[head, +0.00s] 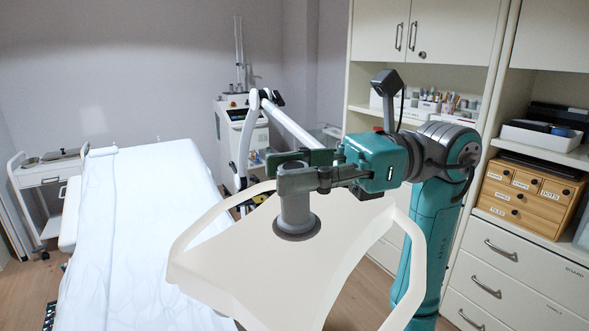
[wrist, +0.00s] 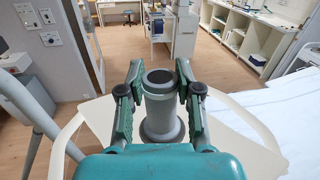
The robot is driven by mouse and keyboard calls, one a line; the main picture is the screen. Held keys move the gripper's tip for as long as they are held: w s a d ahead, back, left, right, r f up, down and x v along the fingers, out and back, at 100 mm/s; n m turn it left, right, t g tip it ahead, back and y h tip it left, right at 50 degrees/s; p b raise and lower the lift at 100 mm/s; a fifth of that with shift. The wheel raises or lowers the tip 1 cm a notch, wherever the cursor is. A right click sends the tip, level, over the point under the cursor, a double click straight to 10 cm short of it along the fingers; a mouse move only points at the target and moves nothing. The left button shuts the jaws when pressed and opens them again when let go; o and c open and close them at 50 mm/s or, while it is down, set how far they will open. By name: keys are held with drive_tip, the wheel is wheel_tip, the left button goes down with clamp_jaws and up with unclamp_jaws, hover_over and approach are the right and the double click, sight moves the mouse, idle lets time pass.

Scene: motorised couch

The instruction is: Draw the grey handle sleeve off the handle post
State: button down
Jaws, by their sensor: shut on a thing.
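The grey handle sleeve (head: 295,208) stands upright in the middle of the cream lamp head (head: 240,262), with a dark ring around its foot. In the wrist view the sleeve (wrist: 159,108) is a grey cylinder with a dark round top and a wide flange below. My gripper (head: 293,172) comes from the right and is shut on the upper part of the sleeve. In the wrist view the fingers of my gripper (wrist: 160,88) flank it left and right. The handle post is not visible, so I cannot tell how far the sleeve sits on it.
A white-covered couch (head: 135,225) stands left of the lamp head. A pale rail (head: 180,240) runs around the lamp head, and a white lamp arm (head: 292,125) rises behind. Cabinets (head: 510,255) stand close on the right. A trolley (head: 45,178) is at the far left.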

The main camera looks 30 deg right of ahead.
drive_tip(key=shift+s+a+r, duration=0.1)
drive_tip(key=shift+a+r, duration=0.05)
drive_tip(key=shift+r, duration=1.9)
drive_tip(key=shift+s+a+r, duration=0.1)
drive_tip(key=shift+a+r, duration=0.05)
drive_tip(key=shift+r, duration=1.85)
wheel_tip(320, 180, up, 7)
idle(0.4)
